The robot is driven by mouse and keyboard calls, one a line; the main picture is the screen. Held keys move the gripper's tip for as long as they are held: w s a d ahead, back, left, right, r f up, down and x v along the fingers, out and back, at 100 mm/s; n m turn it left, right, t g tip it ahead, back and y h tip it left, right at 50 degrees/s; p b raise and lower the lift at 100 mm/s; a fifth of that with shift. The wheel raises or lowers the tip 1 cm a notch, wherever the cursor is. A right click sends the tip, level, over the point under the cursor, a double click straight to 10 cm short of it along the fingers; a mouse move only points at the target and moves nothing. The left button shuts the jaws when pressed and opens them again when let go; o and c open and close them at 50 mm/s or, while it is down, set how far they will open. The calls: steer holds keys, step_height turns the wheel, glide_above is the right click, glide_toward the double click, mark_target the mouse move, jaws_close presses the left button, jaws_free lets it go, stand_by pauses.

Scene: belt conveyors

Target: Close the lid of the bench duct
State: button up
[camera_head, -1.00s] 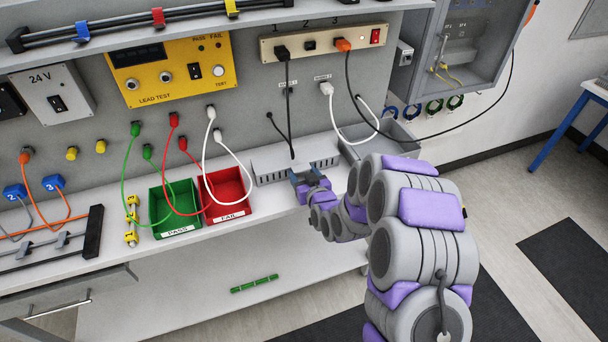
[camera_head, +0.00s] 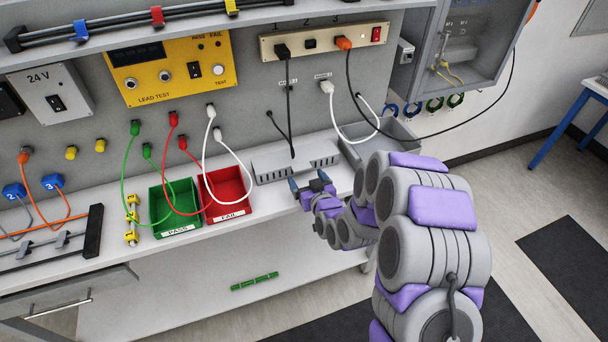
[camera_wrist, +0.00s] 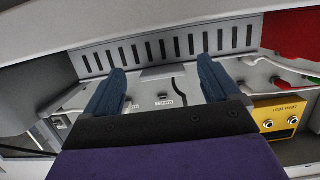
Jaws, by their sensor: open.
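The bench duct (camera_head: 295,163) is a grey, slotted box on the bench against the back panel, between the red bin and the grey tray. Its row of dark slots spans the upper part of the wrist view (camera_wrist: 168,50). I cannot clearly make out the lid or how far it is open. My gripper (camera_head: 308,181) is open and empty, just in front of the duct's near side. In the wrist view, its two blue-grey fingers (camera_wrist: 162,72) point toward the slotted wall, apart from each other with nothing between them.
A green bin (camera_head: 158,214) and a red bin (camera_head: 236,208) with leads stand left of the duct. A grey tray (camera_head: 405,132) stands to its right. Black and white cables (camera_head: 289,105) hang above the duct. The bench front before it is mostly clear.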

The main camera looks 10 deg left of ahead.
steer(key=p+v, duration=1.4)
steer(key=p, duration=0.4)
stand_by(0.8)
